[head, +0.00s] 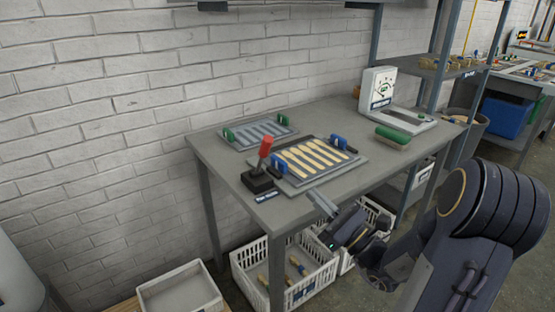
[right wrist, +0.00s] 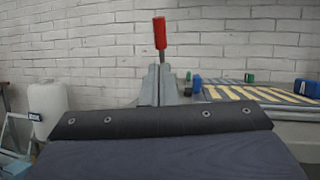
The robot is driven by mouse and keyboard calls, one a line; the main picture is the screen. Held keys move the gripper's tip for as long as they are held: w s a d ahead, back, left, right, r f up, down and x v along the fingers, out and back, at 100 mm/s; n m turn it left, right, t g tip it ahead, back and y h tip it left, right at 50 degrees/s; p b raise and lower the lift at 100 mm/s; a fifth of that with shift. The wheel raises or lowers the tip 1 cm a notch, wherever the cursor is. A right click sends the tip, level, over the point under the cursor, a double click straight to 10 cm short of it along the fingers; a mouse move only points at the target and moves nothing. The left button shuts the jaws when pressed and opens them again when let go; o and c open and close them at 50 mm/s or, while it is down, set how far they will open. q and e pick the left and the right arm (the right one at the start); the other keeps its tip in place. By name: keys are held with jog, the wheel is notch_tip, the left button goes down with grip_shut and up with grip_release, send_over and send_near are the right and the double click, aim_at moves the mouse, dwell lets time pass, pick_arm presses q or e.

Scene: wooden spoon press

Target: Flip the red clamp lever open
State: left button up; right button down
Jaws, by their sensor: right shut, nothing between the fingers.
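The red clamp lever (head: 265,146) stands nearly upright, with its top leaning slightly right, on a dark base (head: 258,181) at the table's front left corner. In the right wrist view the red lever (right wrist: 160,32) rises just beyond my fingertips. My right gripper (head: 318,201) is shut and empty, in front of the table's front edge, to the right of and below the lever, apart from it in the head view. Its closed fingers also show in the right wrist view (right wrist: 159,84), hiding the lever's lower part. My left gripper is not in view.
A mould tray (head: 352,165) with several pale wooden spoons and blue clamps (head: 338,142) lies right of the lever. An empty-looking grey mould (head: 262,133) with green clamps lies behind. White crates (head: 247,272) sit below.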

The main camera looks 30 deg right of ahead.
aim_at(270, 139)
jog(key=x, duration=1.3)
jog(key=shift+w+r, duration=0.15)
jog(key=shift+r+p, duration=0.1)
jog(key=shift+p, duration=0.35)
jog(key=w+r+g+p, duration=0.1)
jog(key=p, duration=0.4)
jog(key=w+r+m+g+h+p, duration=0.1)
jog(key=w+r+g+p, duration=0.1)
jog(key=p, duration=0.3)
jog(key=shift+a+r, duration=0.15)
jog(key=shift+r, duration=0.15)
jog(key=w+m+g+h+p, duration=0.1)
jog(key=w+g+p, duration=0.5)
jog(key=p, duration=0.8)
jog(key=shift+w+a+f+g+h, duration=0.15)
jog(key=shift+w+a+g+h, duration=0.25)
jog(key=shift+w, duration=0.6)
jog(key=shift+w+d, duration=0.1)
